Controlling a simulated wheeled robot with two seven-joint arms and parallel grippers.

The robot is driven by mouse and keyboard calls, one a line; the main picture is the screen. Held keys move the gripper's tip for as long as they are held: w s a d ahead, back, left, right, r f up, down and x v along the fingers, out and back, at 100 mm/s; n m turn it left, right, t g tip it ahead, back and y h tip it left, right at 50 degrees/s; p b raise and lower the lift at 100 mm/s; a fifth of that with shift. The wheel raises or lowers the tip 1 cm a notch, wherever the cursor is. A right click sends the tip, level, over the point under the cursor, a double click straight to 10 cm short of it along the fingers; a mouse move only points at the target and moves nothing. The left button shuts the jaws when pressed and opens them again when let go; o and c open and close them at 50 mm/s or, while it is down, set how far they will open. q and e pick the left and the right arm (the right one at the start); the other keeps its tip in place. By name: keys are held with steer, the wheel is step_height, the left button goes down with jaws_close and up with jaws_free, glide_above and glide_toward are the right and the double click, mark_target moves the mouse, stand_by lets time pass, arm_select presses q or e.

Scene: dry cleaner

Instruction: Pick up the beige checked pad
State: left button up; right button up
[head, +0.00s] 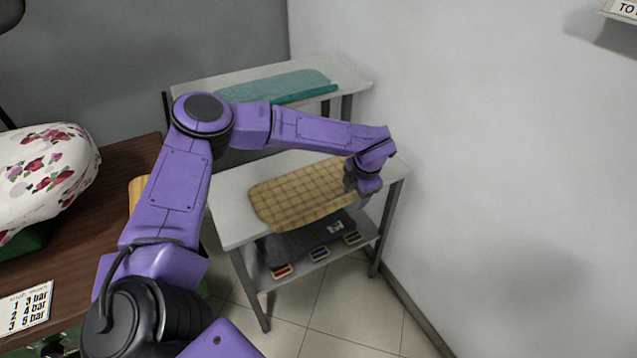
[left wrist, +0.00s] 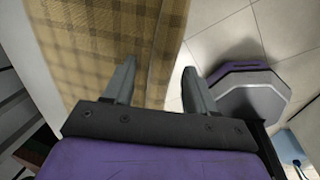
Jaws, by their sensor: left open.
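The beige checked pad (head: 300,195) lies on the white-topped table in the head view. It also fills the upper left of the left wrist view (left wrist: 95,50). My left gripper (head: 362,186) is at the pad's right end. In the left wrist view my left gripper (left wrist: 158,82) is open, with one finger over the pad and the other past its edge, over the floor. I cannot tell from this view whether the fingers touch the pad. My right gripper is in neither view.
The white-topped table (head: 233,220) has a lower shelf with a dark folded item (head: 300,239) and small coloured items. A second table with a teal pad (head: 270,88) stands behind. A wall closes the right side. A floral cover (head: 45,170) is at left.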

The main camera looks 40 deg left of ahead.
arm_select(q)
steer(key=c, duration=1)
jaws_close()
steer(key=shift+r, duration=0.1)
